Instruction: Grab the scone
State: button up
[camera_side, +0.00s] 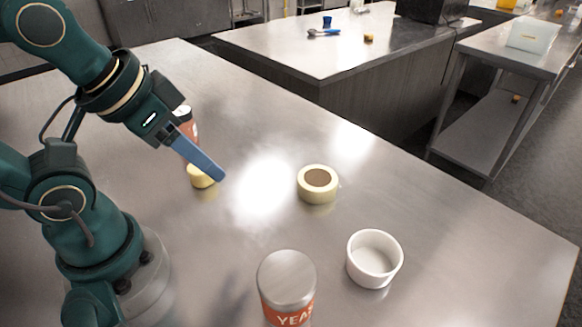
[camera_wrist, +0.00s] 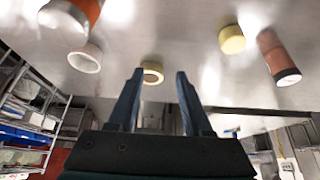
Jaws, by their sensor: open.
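The scone appears to be the small pale-yellow round piece (camera_side: 201,177) on the steel table, partly hidden behind my gripper's finger in the side view. In the wrist view the yellow piece (camera_wrist: 232,40) lies at the upper right, outside the space between the fingers. My gripper (camera_side: 219,174) has blue fingers and is raised above the table. In the wrist view my gripper (camera_wrist: 160,74) is open, with its two fingers apart and nothing held between them.
A cream tape roll (camera_side: 309,196) stands right of my gripper, with a white ramekin (camera_side: 375,277) nearer the front. A yeast jar (camera_side: 287,285) stands at the front. A reddish-brown container (camera_side: 187,126) stands just behind the yellow piece. The table's right side is clear.

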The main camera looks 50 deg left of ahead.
jog(key=o, duration=0.7)
jog(key=shift+o, duration=0.2)
jog(key=shift+s, duration=0.1)
